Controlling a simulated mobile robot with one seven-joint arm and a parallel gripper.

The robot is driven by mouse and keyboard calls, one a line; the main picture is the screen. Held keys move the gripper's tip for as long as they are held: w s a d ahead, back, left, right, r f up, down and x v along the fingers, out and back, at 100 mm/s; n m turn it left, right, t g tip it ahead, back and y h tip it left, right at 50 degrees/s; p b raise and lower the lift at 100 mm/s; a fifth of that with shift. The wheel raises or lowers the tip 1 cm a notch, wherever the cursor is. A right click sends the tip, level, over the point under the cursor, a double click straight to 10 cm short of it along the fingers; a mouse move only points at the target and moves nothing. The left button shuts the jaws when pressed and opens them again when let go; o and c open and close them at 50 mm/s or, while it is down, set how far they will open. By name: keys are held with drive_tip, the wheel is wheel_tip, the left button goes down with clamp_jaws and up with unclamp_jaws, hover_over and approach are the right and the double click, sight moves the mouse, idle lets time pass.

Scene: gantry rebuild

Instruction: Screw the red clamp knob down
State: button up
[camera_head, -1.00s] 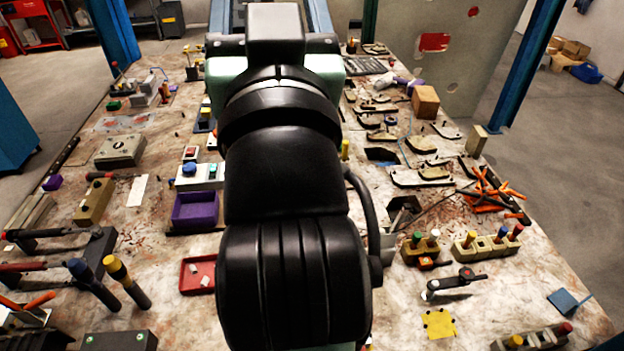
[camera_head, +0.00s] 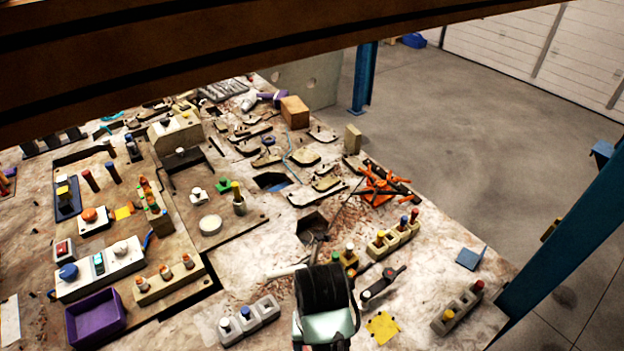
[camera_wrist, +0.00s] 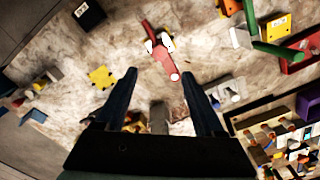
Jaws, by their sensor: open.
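My gripper (camera_wrist: 160,76) is open in the wrist view, its two dark fingers apart and pointing down at the table. A red bar-shaped part (camera_wrist: 158,54) with pale round pieces lies on the table just beyond the fingertips. I cannot tell whether it is the red clamp knob. In the head view a red-topped peg (camera_head: 477,286) stands on a grey block at the lower right, and its role is also unclear. My wrist shows at the bottom of the head view, but the fingers are out of sight. Nothing is held.
A yellow plate (camera_head: 382,327), a black-handled lever (camera_head: 384,284) and a pale two-peg block (camera_head: 248,320) lie around my wrist. A purple tray (camera_head: 95,317) is at lower left. A brown beam (camera_head: 230,50) crosses the top; a blue post (camera_head: 570,220) stands at right.

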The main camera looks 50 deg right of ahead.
wheel_tip(320, 180, down, 11)
drive_tip(key=shift+f+p, duration=0.2)
drive_tip(key=shift+p, duration=0.55)
clamp_jaws()
